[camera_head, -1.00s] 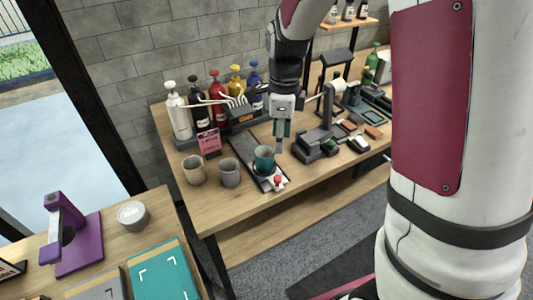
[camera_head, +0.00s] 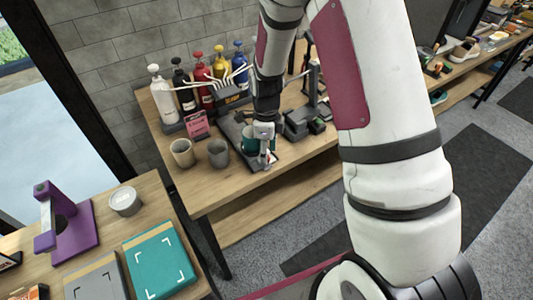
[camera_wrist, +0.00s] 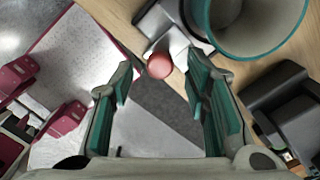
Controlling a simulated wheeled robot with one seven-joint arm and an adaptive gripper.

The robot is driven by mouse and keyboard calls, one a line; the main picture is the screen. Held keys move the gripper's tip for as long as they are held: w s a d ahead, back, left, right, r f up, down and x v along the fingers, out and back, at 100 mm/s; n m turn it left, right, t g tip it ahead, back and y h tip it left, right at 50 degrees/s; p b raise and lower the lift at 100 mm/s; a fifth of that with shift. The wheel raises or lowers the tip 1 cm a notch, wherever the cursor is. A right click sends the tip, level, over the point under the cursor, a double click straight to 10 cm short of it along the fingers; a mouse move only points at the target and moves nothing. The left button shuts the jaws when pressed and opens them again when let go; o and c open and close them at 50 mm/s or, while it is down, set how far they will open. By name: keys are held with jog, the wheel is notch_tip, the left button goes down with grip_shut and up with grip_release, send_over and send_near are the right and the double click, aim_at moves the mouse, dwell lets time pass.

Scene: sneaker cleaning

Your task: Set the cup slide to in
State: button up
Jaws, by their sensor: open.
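The cup slide (camera_head: 229,125) is a dark track lying on the wooden bench, with a teal cup (camera_head: 247,142) on it near its front end. My gripper (camera_head: 266,160) is over that front end and hides part of the cup and the end piece. In the wrist view my gripper (camera_wrist: 158,82) is open, its teal-padded fingers apart. A red knob (camera_wrist: 160,65) on the slide's pale end piece shows between and just beyond the fingertips. The teal cup (camera_wrist: 262,22) is at the upper right, close to the right finger. I cannot tell whether a finger touches the knob.
A tan cup (camera_head: 182,153) and a grey cup (camera_head: 218,153) stand left of the slide. Several pump bottles (camera_head: 162,97) line the back. A black device (camera_head: 303,122) stands close on the right. The bench's front edge is just in front of the slide.

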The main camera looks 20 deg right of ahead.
aim_at(246, 130)
jog(key=shift+f, duration=0.85)
jog(key=shift+c, duration=0.4)
grip_shut()
jog(key=shift+w, duration=0.1)
jog(key=w+b, duration=0.2)
jog(key=w, duration=0.1)
jog(key=w+a+b, duration=0.1)
jog(key=w+b, duration=0.1)
jog(key=w, duration=0.2)
jog(key=w+a+b, duration=0.1)
jog(key=w+b, duration=0.1)
jog(key=w, duration=0.2)
jog(key=shift+w+a+f, duration=0.1)
jog(key=shift+w, duration=0.05)
jog(key=shift+w+a+b, duration=0.1)
jog(key=shift+w+b, duration=0.2)
jog(key=shift+b, duration=0.05)
